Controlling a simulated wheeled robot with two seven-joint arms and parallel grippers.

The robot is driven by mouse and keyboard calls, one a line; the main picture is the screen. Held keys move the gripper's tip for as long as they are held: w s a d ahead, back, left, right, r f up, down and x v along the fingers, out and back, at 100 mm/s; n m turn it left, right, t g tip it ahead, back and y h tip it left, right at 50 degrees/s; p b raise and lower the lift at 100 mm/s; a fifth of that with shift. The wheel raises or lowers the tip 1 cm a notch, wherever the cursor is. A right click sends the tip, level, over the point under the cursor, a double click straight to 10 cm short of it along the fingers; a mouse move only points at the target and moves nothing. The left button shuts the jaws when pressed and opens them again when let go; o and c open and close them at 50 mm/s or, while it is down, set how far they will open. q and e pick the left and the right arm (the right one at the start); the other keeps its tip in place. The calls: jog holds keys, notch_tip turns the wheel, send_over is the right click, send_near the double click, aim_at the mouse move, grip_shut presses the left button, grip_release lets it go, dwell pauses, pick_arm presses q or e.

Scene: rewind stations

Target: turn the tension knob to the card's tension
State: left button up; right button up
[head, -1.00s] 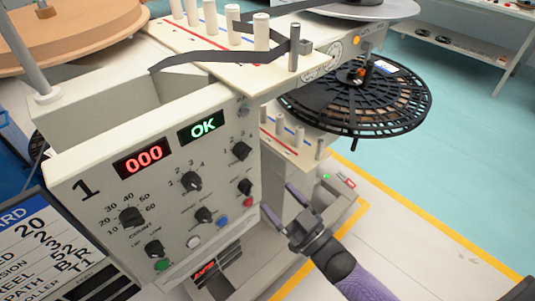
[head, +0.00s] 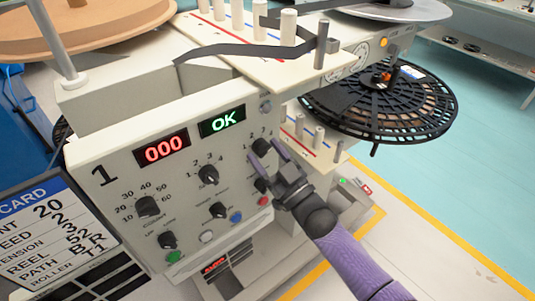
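The white control panel (head: 110,168) of station 1 carries several black knobs. The upper right knob (head: 262,146) has small digits around it; its name label is too small to read. My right gripper (head: 265,151) is open, its two purple fingers apart on either side of this knob in the picture. I cannot tell whether they touch it. Another knob (head: 208,175), marked 1 to 4, sits left of it. The card (head: 42,235) at lower left is partly cut off; its tension line appears to read 3. My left gripper is not in view.
The panel shows a red 000 display (head: 164,148) and a green OK display (head: 222,121). A count knob (head: 147,206) and coloured buttons, including a blue one (head: 236,217), are close by. A black reel (head: 385,108) hangs at right.

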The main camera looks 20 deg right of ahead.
jog(key=c, duration=0.7)
grip_shut()
jog(key=shift+n, duration=0.6)
jog(key=shift+n+g+y, duration=0.4)
jog(key=shift+n+y, duration=0.2)
jog(key=shift+n, duration=0.4)
jog(key=n+g+y, duration=0.1)
jog(key=n, duration=0.1)
jog(key=n+y, duration=0.1)
jog(key=n, duration=0.2)
jog(key=shift+d+r+n+g, duration=0.1)
jog(key=shift+d+n+g, duration=0.1)
jog(key=shift+n+g, duration=0.6)
jog(key=shift+n, duration=0.6)
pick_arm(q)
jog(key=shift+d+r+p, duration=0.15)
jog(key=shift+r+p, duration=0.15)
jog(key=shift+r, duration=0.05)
pick_arm(e)
jog(key=shift+w+n+g+y, duration=0.1)
jog(key=shift+n+g+y, duration=0.3)
jog(key=shift+n, duration=0.2)
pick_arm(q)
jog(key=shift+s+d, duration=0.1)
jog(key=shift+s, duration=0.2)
